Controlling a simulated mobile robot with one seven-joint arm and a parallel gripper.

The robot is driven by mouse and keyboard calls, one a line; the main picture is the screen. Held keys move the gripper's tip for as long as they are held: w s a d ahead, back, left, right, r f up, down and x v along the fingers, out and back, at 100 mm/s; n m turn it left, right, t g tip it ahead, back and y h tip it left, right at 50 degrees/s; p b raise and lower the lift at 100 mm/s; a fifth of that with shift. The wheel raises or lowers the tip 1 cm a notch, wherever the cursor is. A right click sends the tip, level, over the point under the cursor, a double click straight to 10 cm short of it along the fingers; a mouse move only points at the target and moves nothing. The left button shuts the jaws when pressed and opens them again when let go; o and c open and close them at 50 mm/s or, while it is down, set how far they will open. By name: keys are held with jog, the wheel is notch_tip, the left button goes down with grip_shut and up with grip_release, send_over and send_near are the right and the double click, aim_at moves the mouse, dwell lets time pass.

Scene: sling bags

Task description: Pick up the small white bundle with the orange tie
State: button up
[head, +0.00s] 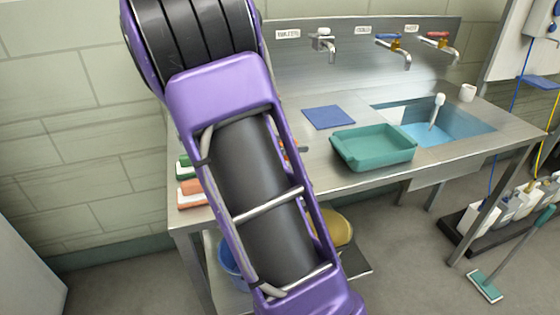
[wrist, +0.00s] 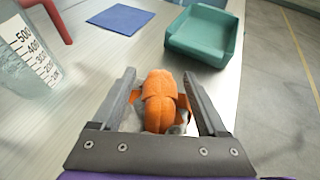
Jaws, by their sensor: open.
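The small white bundle with the orange tie (wrist: 159,102) is in the wrist view, low in the middle. Its wide orange tie covers most of what shows, with a little white-grey below at its sides. My gripper (wrist: 159,78) is open, with one finger on each side of the bundle. I cannot tell whether either finger touches it. In the head view my purple arm hides the gripper and most of this spot.
A clear measuring jug (wrist: 28,62) stands close on the left. A blue cloth (head: 328,117) and a teal tray (head: 374,152) lie beyond the bundle on the steel counter. The sink (head: 440,125) is farther right. Brushes (head: 190,194) lie at the counter's left end.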

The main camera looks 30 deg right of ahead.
jog(key=shift+d+f, duration=0.15)
jog(key=shift+d, duration=0.1)
grip_shut()
dwell(0.4)
